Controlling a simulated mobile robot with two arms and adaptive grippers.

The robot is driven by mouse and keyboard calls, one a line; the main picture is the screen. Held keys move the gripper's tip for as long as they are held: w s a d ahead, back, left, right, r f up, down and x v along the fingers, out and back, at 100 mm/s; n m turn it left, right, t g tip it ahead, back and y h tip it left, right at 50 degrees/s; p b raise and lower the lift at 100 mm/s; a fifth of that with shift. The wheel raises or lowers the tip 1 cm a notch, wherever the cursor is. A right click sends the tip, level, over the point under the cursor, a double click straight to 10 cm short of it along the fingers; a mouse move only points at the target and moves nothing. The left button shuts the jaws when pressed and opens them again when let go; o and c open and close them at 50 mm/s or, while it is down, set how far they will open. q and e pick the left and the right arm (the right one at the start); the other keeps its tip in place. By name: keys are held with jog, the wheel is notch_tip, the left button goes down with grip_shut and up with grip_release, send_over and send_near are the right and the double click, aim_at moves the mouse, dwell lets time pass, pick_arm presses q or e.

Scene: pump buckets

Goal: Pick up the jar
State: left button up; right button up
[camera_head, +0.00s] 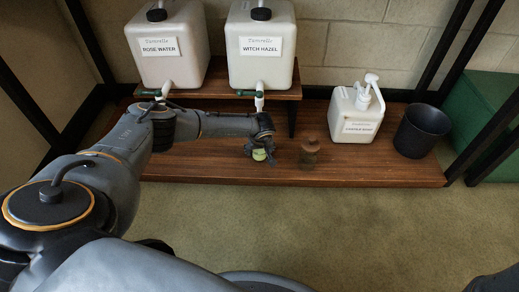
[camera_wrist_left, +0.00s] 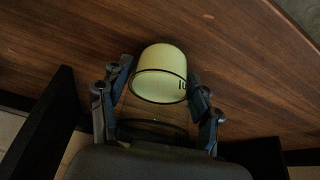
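The jar (camera_wrist_left: 160,75) shows in the left wrist view as a clear glass body with a pale green end. My left gripper (camera_wrist_left: 161,85) has one finger on each side of it, very near its walls. I cannot tell whether both fingers press on the glass. In the head view the jar's pale green part (camera_head: 259,155) shows just below my left gripper (camera_head: 259,149), over the front of the low wooden shelf (camera_head: 385,175). The gripper hides most of the jar there. My right gripper is not in view.
A white pump jug (camera_head: 356,112) and a black bucket (camera_head: 422,130) stand farther right. Jugs labelled rose water (camera_head: 170,45) and witch hazel (camera_head: 261,48) sit on a raised shelf behind. The floor in front is clear.

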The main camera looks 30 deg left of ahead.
pick_arm(q)
grip_shut()
jog(key=shift+r, duration=0.1)
